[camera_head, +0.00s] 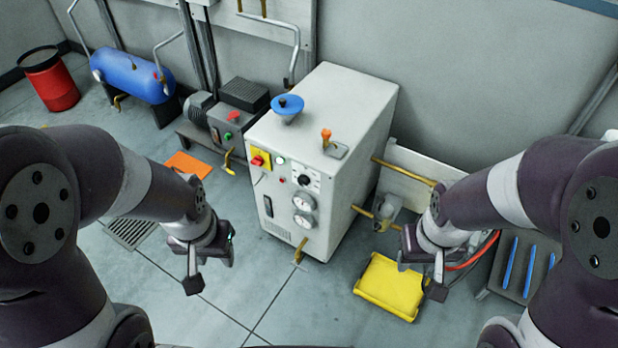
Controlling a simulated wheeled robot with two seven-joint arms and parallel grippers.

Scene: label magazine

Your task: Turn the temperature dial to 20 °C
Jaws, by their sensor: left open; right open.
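A black round dial (305,181) sits on the front panel of the pale grey cabinet (318,110), right of a small red button and above two round white gauges (303,203). Its marks are too small to read. My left gripper (212,280) hangs open and empty over the floor, left of the cabinet and apart from it. My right gripper (420,280) is open and empty above the yellow tray, to the right of the cabinet. Neither gripper touches the dial.
A yellow-and-red switch (260,159) is on the same panel. A blue handwheel (289,106) and an orange-topped lever (326,135) stand on the cabinet's top. A yellow tray (386,283) lies on the floor at right. Brass pipes (405,172) stick out right.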

